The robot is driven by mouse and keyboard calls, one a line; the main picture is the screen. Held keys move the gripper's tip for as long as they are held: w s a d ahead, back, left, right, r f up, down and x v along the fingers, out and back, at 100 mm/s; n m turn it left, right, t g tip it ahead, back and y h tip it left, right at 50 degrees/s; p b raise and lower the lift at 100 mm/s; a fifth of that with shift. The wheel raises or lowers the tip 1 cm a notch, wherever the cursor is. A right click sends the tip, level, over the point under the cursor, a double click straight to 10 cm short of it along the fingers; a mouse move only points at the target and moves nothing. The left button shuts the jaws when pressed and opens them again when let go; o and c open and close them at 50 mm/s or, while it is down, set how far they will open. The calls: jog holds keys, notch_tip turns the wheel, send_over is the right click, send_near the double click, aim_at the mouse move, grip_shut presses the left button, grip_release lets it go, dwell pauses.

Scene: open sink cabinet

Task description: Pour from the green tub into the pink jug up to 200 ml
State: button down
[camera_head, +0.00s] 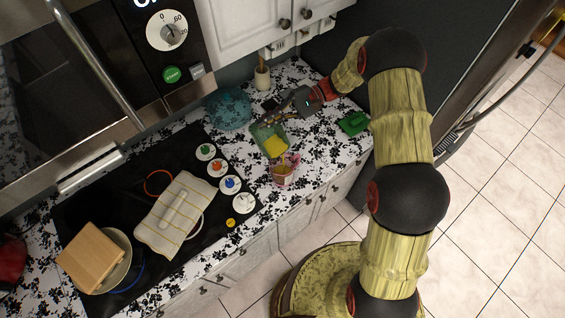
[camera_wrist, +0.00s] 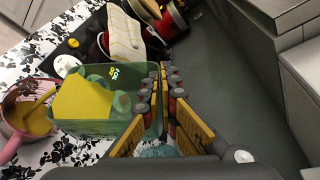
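The green tub (camera_head: 259,133) is see-through and holds yellow liquid (camera_head: 275,146), pooled toward the side facing the jug, so the tub looks tilted. It also shows in the wrist view (camera_wrist: 98,128). My gripper (camera_head: 277,119) is shut on the tub's wall; its fingers (camera_wrist: 164,100) are at the tub's right side in the wrist view. The pink jug (camera_head: 276,177) stands just below the tub in the head view and left of it in the wrist view (camera_wrist: 10,146). Yellow liquid is in the jug, and a yellow streak reaches from the tub's corner into it. I cannot read the jug's level.
A blue patterned bowl (camera_head: 228,108) sits behind the tub. A green object (camera_head: 353,123) lies on the counter at the right. The black hob (camera_head: 140,215) at left carries a covered dish (camera_head: 176,215) and a pan with a wooden block (camera_head: 92,257).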

aim_at(269, 137)
jog(key=shift+s+d+f+n+y, duration=0.2)
jog(key=shift+s+d+n+y, duration=0.1)
jog(key=shift+s+d+n, duration=0.2)
jog(key=shift+s+d+f+n+y, duration=0.2)
jog(key=shift+s+d+n+y, duration=0.15)
jog(key=shift+s+n, duration=0.25)
dwell(2.0)
jog(key=w+a+m, duration=0.1)
jog(key=w+a+m+h, duration=0.1)
jog(key=shift+w+a+r+m+h, duration=0.15)
jog(key=shift+w+m+h, duration=0.1)
jog(key=shift+w+m, duration=0.15)
jog(key=shift+w+a+f+m, duration=0.15)
jog(key=shift+w+f+m, duration=0.05)
jog(key=shift+f+m, duration=0.15)
jog(key=shift+w+a+m+g+h, duration=0.3)
jog(key=shift+w+m+h, duration=0.1)
jog(key=shift+w+m, duration=0.1)
notch_tip(269, 137, down, 8)
jog(key=w+a+m+g+h, duration=0.2)
jog(key=w+m, duration=0.1)
jog(key=m, duration=0.2)
jog(key=shift+a+r+g+h, duration=0.15)
jog(key=shift+r+g+h, duration=0.15)
jog(key=shift+h, duration=0.1)
jog(key=shift+s, duration=0.1)
